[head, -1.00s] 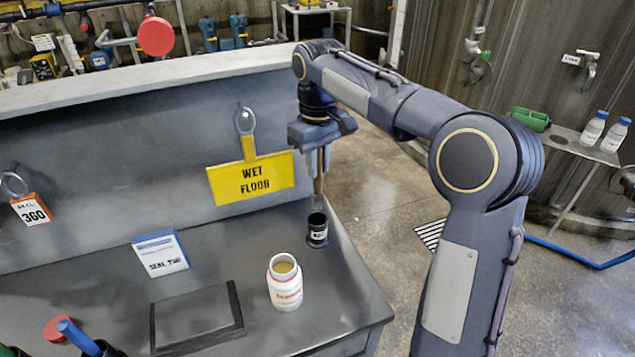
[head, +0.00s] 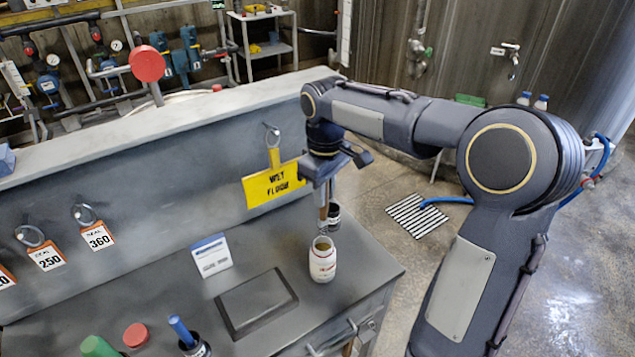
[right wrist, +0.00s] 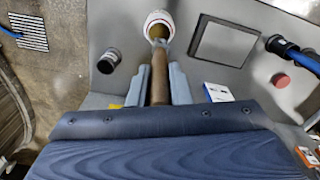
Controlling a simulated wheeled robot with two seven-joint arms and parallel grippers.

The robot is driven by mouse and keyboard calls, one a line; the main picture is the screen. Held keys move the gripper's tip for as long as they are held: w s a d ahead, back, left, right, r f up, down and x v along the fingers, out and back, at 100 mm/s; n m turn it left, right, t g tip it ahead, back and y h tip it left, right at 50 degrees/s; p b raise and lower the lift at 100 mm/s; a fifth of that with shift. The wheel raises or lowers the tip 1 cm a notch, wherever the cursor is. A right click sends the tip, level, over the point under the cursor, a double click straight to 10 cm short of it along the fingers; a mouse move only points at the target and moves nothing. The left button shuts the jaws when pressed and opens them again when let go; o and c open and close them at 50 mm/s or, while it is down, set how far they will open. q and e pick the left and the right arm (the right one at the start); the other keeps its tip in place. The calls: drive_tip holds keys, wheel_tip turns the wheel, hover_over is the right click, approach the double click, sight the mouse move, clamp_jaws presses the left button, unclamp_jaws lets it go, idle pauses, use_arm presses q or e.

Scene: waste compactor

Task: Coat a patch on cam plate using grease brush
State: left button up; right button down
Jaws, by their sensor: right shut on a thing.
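My right gripper (head: 324,190) is shut on the brown handle of the grease brush (head: 323,213), which hangs upright with its head down. In the right wrist view the handle (right wrist: 159,80) runs between the two fingers (right wrist: 157,85). The brush's lower end is at the mouth of the open white jar (head: 322,265); I cannot tell whether its bristles are inside. The jar's rim shows in the right wrist view (right wrist: 150,18). A flat dark plate (head: 256,303), apparently the cam plate, lies on the bench left of the jar. My left gripper is not in view.
A black cup (head: 334,216) stands behind the jar. A white-and-blue card (head: 212,257), a red cap (head: 136,335) and a blue-handled item in a cup (head: 182,331) are on the bench. A yellow sign (head: 273,184) hangs on the back panel near my right gripper.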

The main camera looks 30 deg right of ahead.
sight(324, 219)
drive_tip(key=shift+d+f+b, duration=0.1)
drive_tip(key=shift+f+b, duration=0.4)
drive_tip(key=shift+f, duration=0.2)
wheel_tip(324, 219, down, 4)
drive_tip(key=b, duration=0.3)
drive_tip(key=shift+r, duration=0.25)
drive_tip(key=shift+f+b, duration=0.6)
drive_tip(key=shift+b, duration=0.05)
drive_tip(key=shift+f+b, duration=0.3)
drive_tip(key=shift+f, duration=0.2)
idle(0.9)
wheel_tip(324, 219, up, 7)
drive_tip(key=p, duration=0.6)
drive_tip(key=shift+p, duration=0.4)
idle(0.4)
